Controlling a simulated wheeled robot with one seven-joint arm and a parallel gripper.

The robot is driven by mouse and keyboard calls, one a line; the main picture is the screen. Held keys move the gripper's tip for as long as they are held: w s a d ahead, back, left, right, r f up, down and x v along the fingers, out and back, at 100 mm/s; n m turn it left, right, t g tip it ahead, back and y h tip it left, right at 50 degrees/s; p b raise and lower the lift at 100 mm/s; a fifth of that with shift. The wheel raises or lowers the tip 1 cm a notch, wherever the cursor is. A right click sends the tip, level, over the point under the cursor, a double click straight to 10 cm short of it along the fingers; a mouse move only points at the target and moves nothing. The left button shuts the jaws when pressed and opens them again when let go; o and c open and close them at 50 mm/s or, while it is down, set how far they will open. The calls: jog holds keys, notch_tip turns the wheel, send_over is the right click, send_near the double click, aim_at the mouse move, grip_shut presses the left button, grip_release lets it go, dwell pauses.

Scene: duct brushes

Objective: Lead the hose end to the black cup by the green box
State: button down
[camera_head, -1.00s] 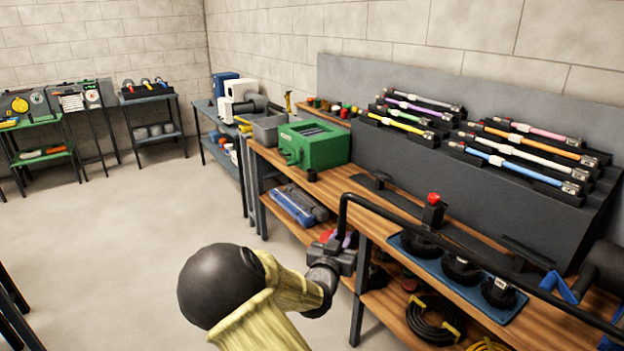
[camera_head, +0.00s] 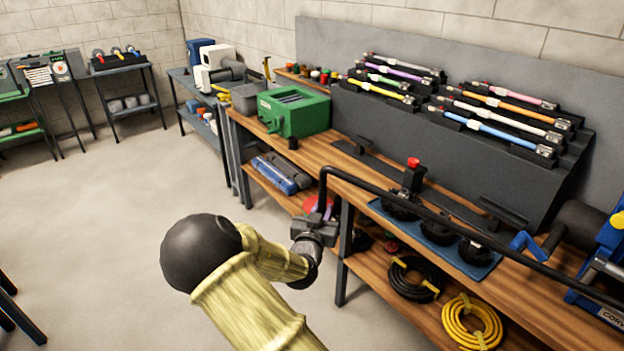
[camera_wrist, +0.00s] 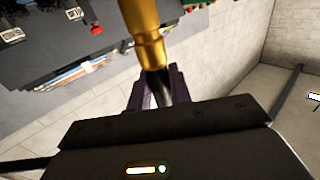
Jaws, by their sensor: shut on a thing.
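My gripper (camera_head: 318,212) is shut on the hose end, in front of the workbench's front edge. In the wrist view, a brass-coloured fitting (camera_wrist: 143,35) stands between the dark purple fingers (camera_wrist: 158,92), with a black part at its lower end. The black hose (camera_head: 400,203) rises from my gripper, bends, and runs right across the front of the bench. The small black cup (camera_head: 293,143) stands on the bench top, just in front of the green box (camera_head: 293,112). My gripper is nearer the camera than the cup, and clearly apart from it.
A blue tray (camera_head: 478,268) with black round brushes lies on the bench. A red-topped black block (camera_head: 413,176) stands behind it. A dark sloped rack (camera_head: 460,160) holds coloured rods. A blue machine (camera_head: 606,262) is at the right. Coiled hoses (camera_head: 472,322) lie on the lower shelf.

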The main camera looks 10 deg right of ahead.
jog(key=s+f+n+t+y+p, duration=0.1)
jog(key=s+f+n+y+p, duration=0.4)
jog(key=f, duration=0.7)
jog(key=s+y+p, duration=0.2)
jog(key=s+p, duration=0.2)
jog(key=s, duration=0.1)
jog(key=shift+t+y, duration=0.3)
jog(key=shift+s+d, duration=0.15)
jog(key=shift+d, duration=0.05)
